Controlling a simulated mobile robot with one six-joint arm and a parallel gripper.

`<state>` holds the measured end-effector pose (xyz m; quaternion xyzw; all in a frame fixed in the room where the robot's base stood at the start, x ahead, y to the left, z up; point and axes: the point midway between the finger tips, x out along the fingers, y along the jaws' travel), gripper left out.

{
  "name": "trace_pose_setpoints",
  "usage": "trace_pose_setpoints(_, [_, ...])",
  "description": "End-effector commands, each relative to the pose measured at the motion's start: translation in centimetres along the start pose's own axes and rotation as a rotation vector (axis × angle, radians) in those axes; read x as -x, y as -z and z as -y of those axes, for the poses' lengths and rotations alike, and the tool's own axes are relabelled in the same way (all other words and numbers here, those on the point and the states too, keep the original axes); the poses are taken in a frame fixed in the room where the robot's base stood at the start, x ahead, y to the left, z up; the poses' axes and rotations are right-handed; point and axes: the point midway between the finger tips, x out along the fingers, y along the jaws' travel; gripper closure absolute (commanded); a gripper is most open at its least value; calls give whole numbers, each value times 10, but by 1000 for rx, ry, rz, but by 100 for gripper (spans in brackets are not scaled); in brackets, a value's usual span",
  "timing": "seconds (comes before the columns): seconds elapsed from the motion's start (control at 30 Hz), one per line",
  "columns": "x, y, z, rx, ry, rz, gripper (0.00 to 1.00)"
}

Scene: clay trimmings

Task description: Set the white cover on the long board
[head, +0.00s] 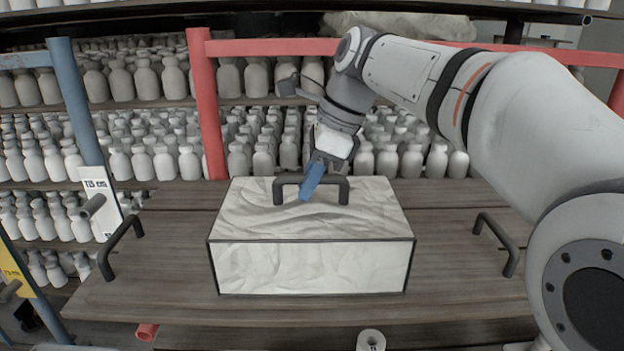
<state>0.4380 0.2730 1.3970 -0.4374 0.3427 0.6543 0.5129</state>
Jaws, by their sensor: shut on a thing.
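The white cover (312,267) is a box shape with a marbled, creased white surface, dark edges and a dark bar handle on top. It is in the middle of the head view, level, over the long board (165,290). Whether its underside touches the board or hangs just above it, I cannot tell. The board is dark wood planks with a dark handle near each end. My gripper (308,190), with a blue finger showing, is shut on the cover's handle from above. The grip's far side is hidden.
Shelves of white bottles (190,162) stand close behind the board. A red post (206,110) and a blue post (78,105) rise at the back left. Bare planks lie left and right of the cover. A white cylinder (370,341) is at the front edge.

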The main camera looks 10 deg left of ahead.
Motion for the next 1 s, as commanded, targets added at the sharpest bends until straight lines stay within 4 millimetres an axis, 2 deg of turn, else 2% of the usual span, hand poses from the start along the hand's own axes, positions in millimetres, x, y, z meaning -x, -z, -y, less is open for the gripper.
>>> trace_pose_setpoints(0.07, [-2, 1, 0, 0, 0, 0, 100])
trace_pose_setpoints(0.1, [-1, 1, 0, 0, 0, 0, 81])
trace_pose_setpoints(0.33, [-1, 1, 0, -1, 0, 0, 63])
trace_pose_setpoints(0.67, [5, 0, 1, -2, 2, 0, 63])
trace_pose_setpoints(0.77, [18, 1, 1, -2, 3, 1, 63])
trace_pose_setpoints(1.0, [71, 1, 2, -3, 6, 1, 63])
